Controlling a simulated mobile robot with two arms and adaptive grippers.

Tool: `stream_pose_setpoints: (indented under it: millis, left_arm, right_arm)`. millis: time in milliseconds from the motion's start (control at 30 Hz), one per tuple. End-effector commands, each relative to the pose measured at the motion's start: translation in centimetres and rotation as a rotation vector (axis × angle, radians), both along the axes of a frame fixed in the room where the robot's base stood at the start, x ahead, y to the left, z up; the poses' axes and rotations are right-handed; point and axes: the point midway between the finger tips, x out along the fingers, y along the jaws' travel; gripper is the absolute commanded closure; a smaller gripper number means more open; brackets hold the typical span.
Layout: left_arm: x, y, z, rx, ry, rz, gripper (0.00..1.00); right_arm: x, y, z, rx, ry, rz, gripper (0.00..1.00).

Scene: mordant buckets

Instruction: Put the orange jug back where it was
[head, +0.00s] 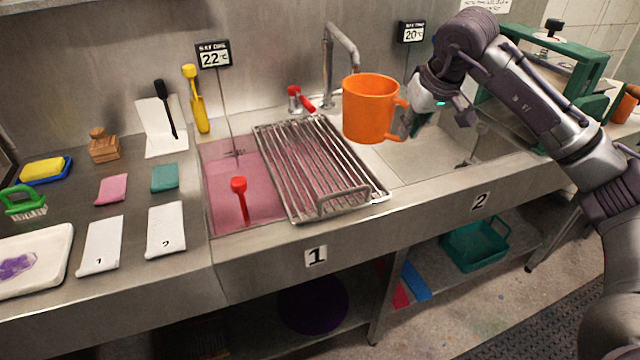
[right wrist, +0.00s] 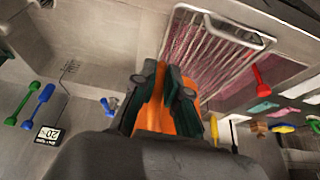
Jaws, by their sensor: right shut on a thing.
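The orange jug (head: 369,108) is upright in the air above the right end of the metal rack (head: 278,170) and the edge of basin 2 in the head view. My right gripper (head: 406,118) is shut on the jug's handle, on its right side. In the right wrist view the jug (right wrist: 183,122) shows only in part, behind the closed fingers of my right gripper (right wrist: 166,90). My left gripper is not in view.
The rack lies over basin 1 (head: 222,172), which holds pink liquid and a red-handled tool (head: 240,198). Basin 2 (head: 425,165) is mostly clear. A faucet (head: 328,65) stands behind the jug. A green-framed device (head: 565,70) stands at the right.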

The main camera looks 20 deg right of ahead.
Motion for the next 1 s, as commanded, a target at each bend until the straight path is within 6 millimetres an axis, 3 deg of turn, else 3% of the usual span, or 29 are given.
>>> stream_pose_setpoints:
  millis: [500,733,1000]
  left_arm:
    - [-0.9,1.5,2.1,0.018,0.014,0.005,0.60]
    - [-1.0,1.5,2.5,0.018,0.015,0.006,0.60]
    - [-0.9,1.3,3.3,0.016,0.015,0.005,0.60]
  right_arm:
    - [3.8,9.2,-5.7,0.000,0.003,0.007,1.00]
    - [4.4,10.5,-7.1,-0.001,0.002,0.004,1.00]
    - [4.4,10.5,-10.5,0.000,0.001,0.003,1.00]
